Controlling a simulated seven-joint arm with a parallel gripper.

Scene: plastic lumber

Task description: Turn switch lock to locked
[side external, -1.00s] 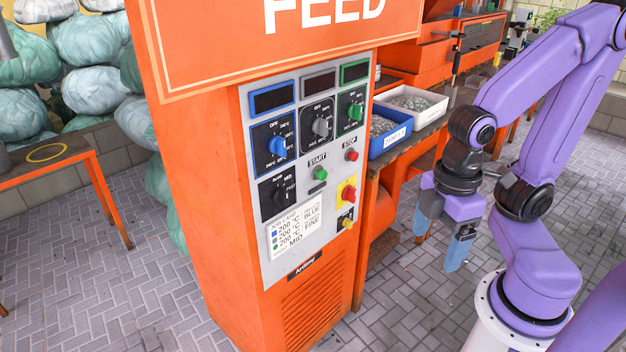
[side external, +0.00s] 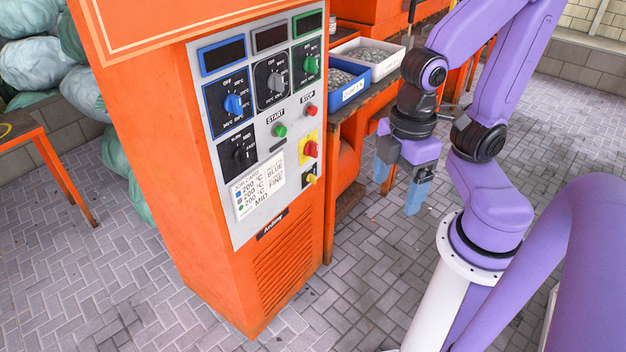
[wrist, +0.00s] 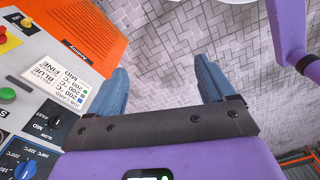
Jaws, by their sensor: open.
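The control panel (side external: 262,150) is on the front of an orange cabinet. Low on its right edge is a small switch with a yellow knob (side external: 310,179) on a dark plate, which looks like the switch lock; its exact setting is too small to read. It also shows at the upper left of the wrist view (wrist: 27,22). Just above it is a red knob on a yellow plate (side external: 309,149). My gripper (side external: 397,195) is open and empty, its blue fingers pointing down, to the right of the panel and apart from it. In the wrist view my gripper (wrist: 163,66) has only floor between its fingers.
The panel also carries a green start button (side external: 280,130), a red stop button (side external: 309,111), dials and a job card (side external: 260,188). A blue bin (side external: 352,84) and a white bin (side external: 370,55) stand on a bench behind. Open paved floor lies in front.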

